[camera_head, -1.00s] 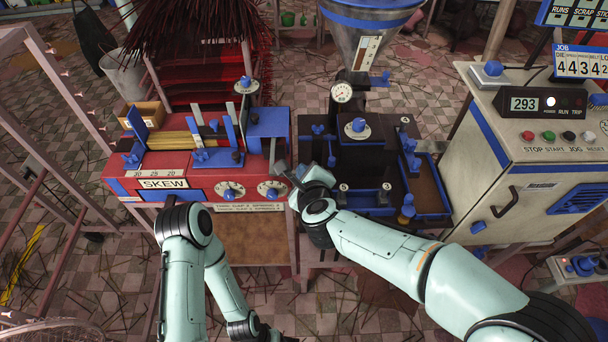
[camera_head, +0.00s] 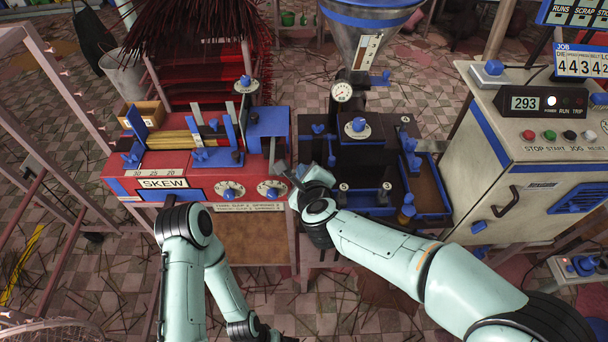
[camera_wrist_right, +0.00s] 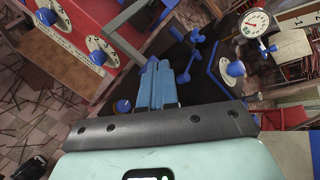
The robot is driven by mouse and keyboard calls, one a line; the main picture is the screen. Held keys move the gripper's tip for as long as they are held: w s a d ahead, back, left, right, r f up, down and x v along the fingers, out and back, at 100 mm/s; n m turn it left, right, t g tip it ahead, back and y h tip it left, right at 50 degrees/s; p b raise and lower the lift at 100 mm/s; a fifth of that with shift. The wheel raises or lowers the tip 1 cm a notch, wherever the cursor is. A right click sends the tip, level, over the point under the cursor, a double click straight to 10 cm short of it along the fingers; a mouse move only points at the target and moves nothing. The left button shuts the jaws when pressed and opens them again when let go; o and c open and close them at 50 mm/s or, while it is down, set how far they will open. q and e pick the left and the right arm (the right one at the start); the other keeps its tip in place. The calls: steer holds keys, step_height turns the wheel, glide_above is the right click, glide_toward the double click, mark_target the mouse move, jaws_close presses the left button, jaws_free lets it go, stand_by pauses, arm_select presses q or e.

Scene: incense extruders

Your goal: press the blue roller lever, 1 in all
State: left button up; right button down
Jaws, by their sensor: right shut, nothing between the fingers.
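The red machine (camera_head: 118,186) stands left of centre, with a blue cover (camera_head: 268,123) at its right end. A thin upright lever (camera_head: 271,158) shows below this cover; I cannot tell for certain whether it is the blue roller lever. My right gripper (camera_head: 283,173) is at the machine's front right corner, above the gap to the dark machine. In the right wrist view its fingers (camera_wrist_right: 156,84) are together with nothing between them. Contact with a lever cannot be made out. My left arm is folded low in front of the red machine; its gripper does not show.
The dark machine (camera_head: 362,158) with a hopper (camera_head: 370,45) and several blue knobs stands right of my gripper. Two dials (camera_head: 229,191) (camera_head: 270,188) sit on the red front panel. A cream control cabinet (camera_head: 520,180) stands at the right.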

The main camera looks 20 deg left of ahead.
steer(key=shift+w+f, duration=0.1)
steer(key=shift+f, duration=0.15)
steer(key=shift+w+f+b, duration=0.25)
steer(key=shift+f+b, duration=0.75)
steer(key=shift+f, duration=0.1)
stand_by(1.1)
steer(key=shift+r, duration=0.15)
stand_by(0.4)
steer(key=shift+s+r+p, duration=0.2)
steer(key=shift+r+p, duration=0.45)
steer(key=shift+r, duration=0.05)
steer(key=shift+s+r+p, duration=0.15)
steer(key=shift+r+p, duration=0.45)
steer(key=shift+r, duration=0.05)
steer(key=shift+r, duration=0.1)
steer(key=r+p, duration=0.2)
steer(key=s+r+p, duration=0.1)
steer(key=r+p, duration=0.1)
steer(key=shift+s+d+r, duration=0.15)
steer(key=shift+d+r, duration=0.05)
steer(key=shift+r, duration=0.1)
steer(key=shift+f, duration=0.1)
